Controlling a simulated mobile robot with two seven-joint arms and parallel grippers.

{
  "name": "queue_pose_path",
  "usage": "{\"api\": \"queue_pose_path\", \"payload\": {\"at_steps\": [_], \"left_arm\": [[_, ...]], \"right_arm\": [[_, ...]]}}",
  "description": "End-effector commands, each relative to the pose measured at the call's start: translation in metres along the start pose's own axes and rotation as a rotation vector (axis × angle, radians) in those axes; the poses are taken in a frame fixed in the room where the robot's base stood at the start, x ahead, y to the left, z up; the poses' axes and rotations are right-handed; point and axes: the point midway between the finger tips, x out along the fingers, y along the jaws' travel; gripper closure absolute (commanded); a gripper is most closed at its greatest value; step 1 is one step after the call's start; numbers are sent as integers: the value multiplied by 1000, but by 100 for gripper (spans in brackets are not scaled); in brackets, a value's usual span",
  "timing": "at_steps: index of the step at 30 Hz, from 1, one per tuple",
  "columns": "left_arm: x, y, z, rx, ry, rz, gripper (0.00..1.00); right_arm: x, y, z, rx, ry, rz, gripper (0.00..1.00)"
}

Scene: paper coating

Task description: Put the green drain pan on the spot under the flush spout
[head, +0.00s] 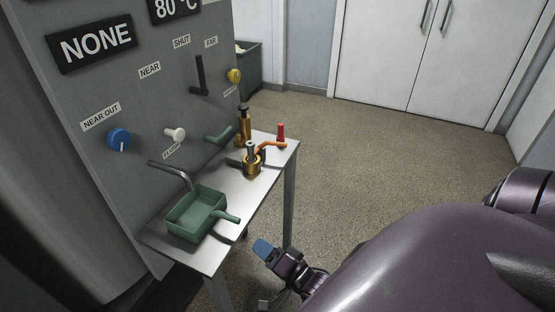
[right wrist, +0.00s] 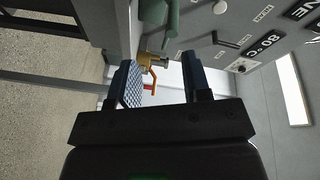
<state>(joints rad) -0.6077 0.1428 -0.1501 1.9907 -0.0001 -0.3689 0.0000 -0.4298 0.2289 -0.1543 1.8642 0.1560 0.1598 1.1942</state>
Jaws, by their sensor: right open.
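The green drain pan (head: 188,224) sits upright on the metal shelf (head: 217,257), with its handle pointing right toward the shelf's front edge. The bent grey flush spout (head: 172,171) comes out of the panel and ends over the pan's back part; I cannot tell how exactly they line up. My right gripper (head: 268,266) is open and empty, apart from the pan, in front of the shelf and lower right of the handle. In the right wrist view the open fingers (right wrist: 162,88) show, with green pan parts (right wrist: 157,12) at the top. My left gripper is not in view.
Brass valve fittings (head: 252,162) with an orange lever and a red-topped piece (head: 281,132) stand on the shelf's far part. The grey panel (head: 120,80) with a blue knob (head: 119,139) and levers rises behind. Open floor lies to the right.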

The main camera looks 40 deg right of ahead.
Motion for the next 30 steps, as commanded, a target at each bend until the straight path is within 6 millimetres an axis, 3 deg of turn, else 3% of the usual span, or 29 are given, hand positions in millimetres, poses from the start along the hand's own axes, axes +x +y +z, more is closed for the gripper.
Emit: {"api": "queue_pose_path", "payload": {"at_steps": [15, 21, 30], "left_arm": [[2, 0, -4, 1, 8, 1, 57], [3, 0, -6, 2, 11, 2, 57], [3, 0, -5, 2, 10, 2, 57]], "right_arm": [[-66, 51, 33, -1005, -326, 353, 56], [-81, 60, 37, -1188, -430, 390, 56], [-83, 61, 38, -1218, -447, 394, 56]]}}
